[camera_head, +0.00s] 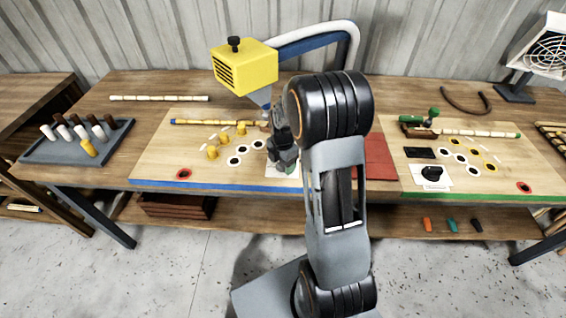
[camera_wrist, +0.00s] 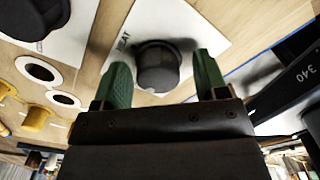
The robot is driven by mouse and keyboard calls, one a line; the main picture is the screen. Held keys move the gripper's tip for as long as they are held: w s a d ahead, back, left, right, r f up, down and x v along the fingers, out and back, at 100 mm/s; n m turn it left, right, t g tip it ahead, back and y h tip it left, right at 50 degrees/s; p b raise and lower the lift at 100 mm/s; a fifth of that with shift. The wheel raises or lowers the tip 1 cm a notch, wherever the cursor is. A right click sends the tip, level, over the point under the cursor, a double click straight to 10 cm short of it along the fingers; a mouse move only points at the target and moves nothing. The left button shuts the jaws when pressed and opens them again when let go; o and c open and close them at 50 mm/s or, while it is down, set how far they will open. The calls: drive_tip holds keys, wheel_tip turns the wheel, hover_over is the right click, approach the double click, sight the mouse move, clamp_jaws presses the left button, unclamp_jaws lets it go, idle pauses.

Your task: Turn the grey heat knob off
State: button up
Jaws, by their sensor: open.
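The grey heat knob (camera_wrist: 158,68) is a dark round knob on a white plate (camera_wrist: 178,22) lettered "HEAT" in the wrist view. My gripper (camera_wrist: 162,75) is open, with one green finger on each side of the knob. Gaps show between the fingers and the knob, so neither appears to touch it. In the head view my gripper (camera_head: 285,165) is over the left work board near its front edge, above the white plate (camera_head: 272,172). The knob itself is hidden there behind the gripper.
A second black knob (camera_head: 432,173) sits on a white plate on the right board. A yellow box (camera_head: 244,68) stands behind my gripper. Yellow pegs (camera_head: 212,152) and white rings (camera_head: 234,161) lie to its left. A red pad (camera_head: 380,157) lies to its right.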

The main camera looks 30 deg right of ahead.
wheel_tip(320, 180, up, 14)
idle(0.6)
drive_tip(key=shift+f, duration=0.1)
idle(0.4)
drive_tip(key=s+a+r+m+t, duration=0.1)
drive_tip(key=s+a+m, duration=0.3)
drive_tip(key=s+m, duration=0.4)
drive_tip(key=s+a+r+m+t, duration=0.1)
drive_tip(key=s+a+m, duration=0.4)
drive_tip(key=m, duration=0.8)
drive_tip(key=shift+s+a+t, duration=0.2)
drive_tip(key=shift+s+t, duration=0.7)
drive_tip(key=shift+s, duration=0.55)
